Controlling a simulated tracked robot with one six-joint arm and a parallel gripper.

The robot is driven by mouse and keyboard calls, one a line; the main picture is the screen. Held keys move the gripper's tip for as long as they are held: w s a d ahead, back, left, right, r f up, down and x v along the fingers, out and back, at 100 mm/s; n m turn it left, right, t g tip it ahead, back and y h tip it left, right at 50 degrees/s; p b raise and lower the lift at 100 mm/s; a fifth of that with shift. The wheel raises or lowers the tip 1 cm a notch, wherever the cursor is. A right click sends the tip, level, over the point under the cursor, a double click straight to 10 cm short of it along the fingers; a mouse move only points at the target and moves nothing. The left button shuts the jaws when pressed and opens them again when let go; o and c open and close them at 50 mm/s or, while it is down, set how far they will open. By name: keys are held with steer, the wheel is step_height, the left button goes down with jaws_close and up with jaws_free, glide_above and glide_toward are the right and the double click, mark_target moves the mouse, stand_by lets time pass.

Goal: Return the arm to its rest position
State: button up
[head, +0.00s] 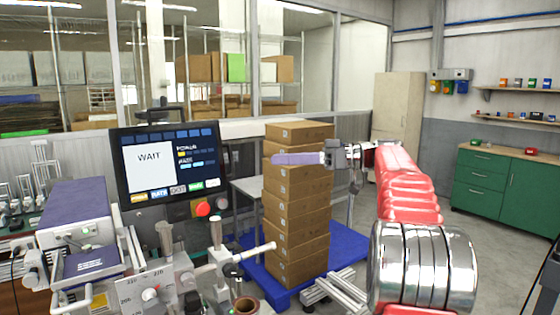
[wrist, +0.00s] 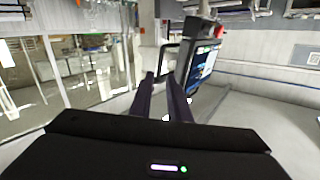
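My red and silver arm (head: 405,190) reaches forward from the lower right in the head view and bends left at its far end. My gripper (head: 285,159) points left in front of the upper part of a stack of brown boxes; I cannot tell its distance from them. In the wrist view, the two dark fingers of my gripper (wrist: 160,82) stand apart with a gap between them. Nothing is held between them.
The box stack (head: 290,215) stands on a blue pallet (head: 345,246). A screen reading WAIT (head: 150,157) is left of it, above a bench machine (head: 150,290) with several posts. Green cabinets (head: 490,185) stand at the right. Grey floor (head: 465,240) is clear before them.

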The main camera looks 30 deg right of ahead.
stand_by(0.5)
step_height(320, 180, down, 11)
steer(key=w+d+m+h, duration=0.2)
steer(key=d+m+h, duration=0.15)
steer(key=m, duration=0.45)
steer(key=s+a+f+m+g+h, duration=0.3)
steer(key=s+a+f+m+h, duration=0.25)
steer(key=f, duration=0.55)
steer(key=s+a+f+n+h, duration=0.2)
steer(key=s+a+f, duration=0.2)
steer(key=s+a, duration=0.7)
steer(key=s+a+f+n+g+h, duration=0.1)
steer(key=s+a+f+n+h, duration=0.1)
steer(key=s+a, duration=0.8)
steer(key=shift+s+a+f+h, duration=0.35)
steer(key=shift+s+f+h, duration=0.4)
steer(key=shift+s, duration=1.7)
